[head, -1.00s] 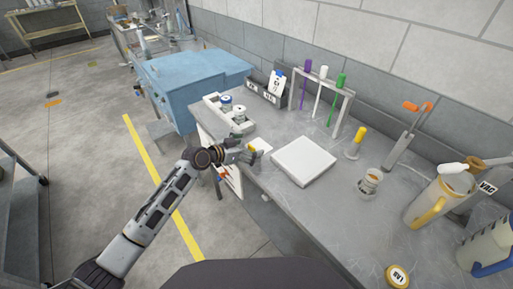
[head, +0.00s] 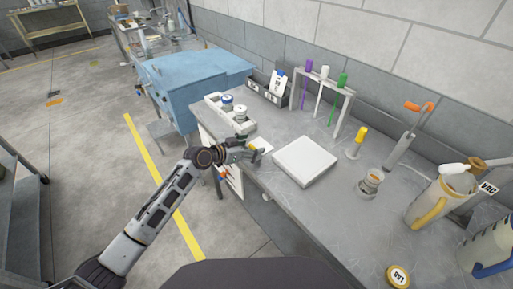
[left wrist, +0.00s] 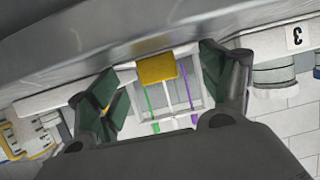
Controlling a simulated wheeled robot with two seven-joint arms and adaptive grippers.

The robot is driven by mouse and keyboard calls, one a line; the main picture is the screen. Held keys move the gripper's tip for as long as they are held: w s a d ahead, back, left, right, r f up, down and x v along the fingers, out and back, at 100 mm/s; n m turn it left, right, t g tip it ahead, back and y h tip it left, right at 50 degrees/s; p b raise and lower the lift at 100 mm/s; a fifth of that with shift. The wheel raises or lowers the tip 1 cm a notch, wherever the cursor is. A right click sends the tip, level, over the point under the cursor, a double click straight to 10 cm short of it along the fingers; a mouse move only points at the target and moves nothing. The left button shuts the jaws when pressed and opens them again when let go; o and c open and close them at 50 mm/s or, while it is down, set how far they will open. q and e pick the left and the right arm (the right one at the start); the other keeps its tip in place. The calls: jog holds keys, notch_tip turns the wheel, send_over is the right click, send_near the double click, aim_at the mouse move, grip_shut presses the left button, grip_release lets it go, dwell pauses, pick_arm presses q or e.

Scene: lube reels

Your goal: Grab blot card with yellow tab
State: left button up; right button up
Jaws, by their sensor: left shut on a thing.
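The blot card (head: 264,144) is a small white card with a yellow tab, at the left edge of the grey bench in the head view. My left gripper (head: 250,149) is at the card's near side, with its fingers on either side of the tab. In the left wrist view the yellow tab (left wrist: 156,69) lies between the dark green finger pads of my left gripper (left wrist: 160,82). It is shut on the card, though gaps beside the tab seem to show in this view. Part of the card is hidden. My right gripper is not in view.
A white square plate (head: 305,161) lies right of the card. A white tray with jars (head: 227,103) stands behind it. A rack with purple, white and green sticks (head: 325,92) stands at the back. A yellow-capped bottle (head: 356,142), a cup and jugs fill the right side.

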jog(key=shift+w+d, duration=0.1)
pick_arm(q)
jog(key=shift+r, duration=0.85)
notch_tip(320, 180, up, 8)
jog(key=shift+r, duration=0.15)
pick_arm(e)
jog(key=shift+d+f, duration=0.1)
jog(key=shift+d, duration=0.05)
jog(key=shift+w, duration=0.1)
